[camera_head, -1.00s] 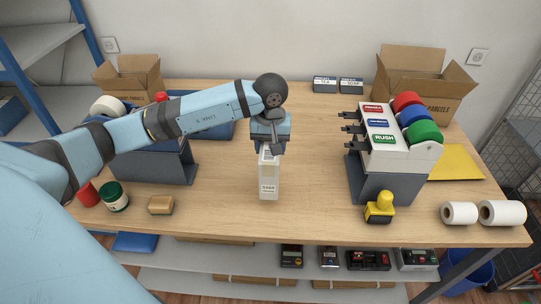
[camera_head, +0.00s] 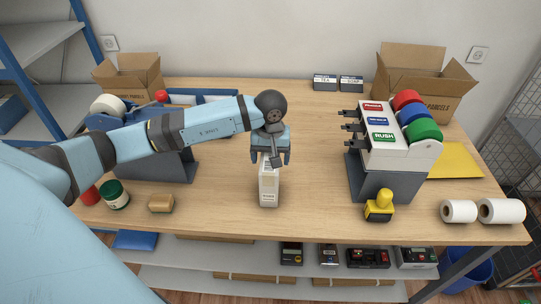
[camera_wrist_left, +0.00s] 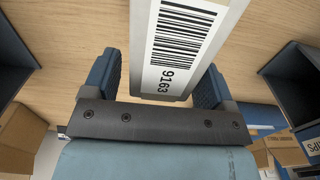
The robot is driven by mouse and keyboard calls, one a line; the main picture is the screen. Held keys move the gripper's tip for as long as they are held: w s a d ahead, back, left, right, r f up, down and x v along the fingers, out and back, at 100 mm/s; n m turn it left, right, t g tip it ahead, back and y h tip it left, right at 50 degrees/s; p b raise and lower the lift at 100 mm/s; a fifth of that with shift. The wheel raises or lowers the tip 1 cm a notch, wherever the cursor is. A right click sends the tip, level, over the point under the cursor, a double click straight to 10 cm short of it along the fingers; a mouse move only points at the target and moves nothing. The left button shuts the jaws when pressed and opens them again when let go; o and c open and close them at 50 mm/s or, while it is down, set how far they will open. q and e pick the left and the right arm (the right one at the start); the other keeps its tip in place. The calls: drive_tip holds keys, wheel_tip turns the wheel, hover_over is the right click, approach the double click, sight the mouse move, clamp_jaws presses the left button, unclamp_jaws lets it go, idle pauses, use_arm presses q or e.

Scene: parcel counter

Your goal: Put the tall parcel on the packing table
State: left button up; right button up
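The tall parcel (camera_head: 269,190) is a slim white box standing on the wooden packing table (camera_head: 310,190), near its front middle. In the left wrist view, its barcode label with 9163 (camera_wrist_left: 178,45) faces the camera. My left gripper (camera_head: 270,158) is at the parcel's upper end, its fingers spread on either side. In the left wrist view, the gripper (camera_wrist_left: 158,82) shows a clear gap between the left finger and the parcel; the right finger is close to the parcel's edge. My right gripper is out of view.
A dispenser with red, blue and green rolls (camera_head: 385,160) stands right of the parcel, with a yellow-handled stamp (camera_head: 380,206) before it. A green-lidded jar (camera_head: 115,195) and a tan block (camera_head: 161,203) are at left. White rolls (camera_head: 459,211) lie at right. Table around the parcel is clear.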

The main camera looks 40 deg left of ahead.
use_arm(q)
drive_tip(key=shift+r, duration=0.2)
drive_tip(key=shift+w+r, duration=0.1)
drive_tip(key=shift+r, duration=0.2)
wheel_tip(320, 180, up, 11)
drive_tip(key=b, duration=0.1)
drive_tip(key=shift+r+b, duration=0.15)
drive_tip(key=shift+b, duration=0.15)
